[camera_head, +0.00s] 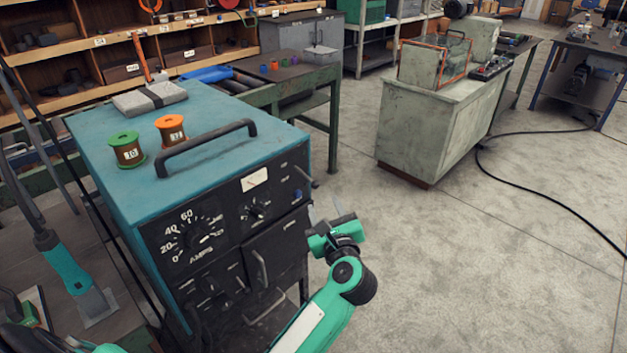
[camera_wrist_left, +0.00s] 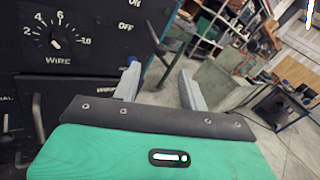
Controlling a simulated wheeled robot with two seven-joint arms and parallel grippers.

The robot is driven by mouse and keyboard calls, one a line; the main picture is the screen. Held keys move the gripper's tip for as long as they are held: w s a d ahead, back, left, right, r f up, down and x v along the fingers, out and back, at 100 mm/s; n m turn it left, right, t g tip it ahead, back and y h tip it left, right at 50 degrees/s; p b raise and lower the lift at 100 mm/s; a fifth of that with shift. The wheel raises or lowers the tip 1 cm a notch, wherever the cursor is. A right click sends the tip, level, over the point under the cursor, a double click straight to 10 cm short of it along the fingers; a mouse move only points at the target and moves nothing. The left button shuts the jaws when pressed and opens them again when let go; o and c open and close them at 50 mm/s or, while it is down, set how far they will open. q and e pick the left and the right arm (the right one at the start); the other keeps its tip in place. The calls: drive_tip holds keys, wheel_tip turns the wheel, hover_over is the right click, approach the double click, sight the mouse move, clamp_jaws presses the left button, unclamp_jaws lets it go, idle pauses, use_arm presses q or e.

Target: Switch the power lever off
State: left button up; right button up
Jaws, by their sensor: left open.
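The welding machine (camera_head: 215,235) is a blue-topped box with a black front panel. Its power lever (camera_head: 305,176) is a dark handle sticking out from the upper right of the panel. In the left wrist view the lever (camera_wrist_left: 155,38) stands out beside the ON and OFF labels; I cannot tell its setting for sure. My left gripper (camera_head: 325,208) is open and empty, to the right of the panel and below the lever. In the left wrist view its two grey fingers (camera_wrist_left: 160,72) are apart, with the lever beyond them, not touched. My right gripper is not in view.
A blue knob (camera_head: 297,194) sits just below the lever. A black handle (camera_head: 207,146), a green spool (camera_head: 127,150) and an orange spool (camera_head: 171,131) are on the machine's top. A green bench (camera_head: 325,80) stands behind.

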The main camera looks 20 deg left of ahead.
sight(316, 187)
use_arm(q)
drive_tip(key=p+x, duration=0.1)
drive_tip(key=x, duration=0.3)
drive_tip(key=shift+a+r, duration=0.15)
drive_tip(key=shift+r, duration=0.05)
drive_tip(key=p+x, duration=0.1)
drive_tip(key=x, duration=0.5)
drive_tip(key=shift+f, duration=0.1)
drive_tip(key=shift+w+a+f+p, duration=0.1)
drive_tip(key=shift+w+a+p, duration=0.3)
drive_tip(key=shift+w, duration=0.1)
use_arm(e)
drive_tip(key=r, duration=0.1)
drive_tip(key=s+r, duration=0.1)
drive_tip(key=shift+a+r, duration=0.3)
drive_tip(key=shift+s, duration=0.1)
use_arm(q)
drive_tip(key=c, duration=0.8)
clamp_jaws()
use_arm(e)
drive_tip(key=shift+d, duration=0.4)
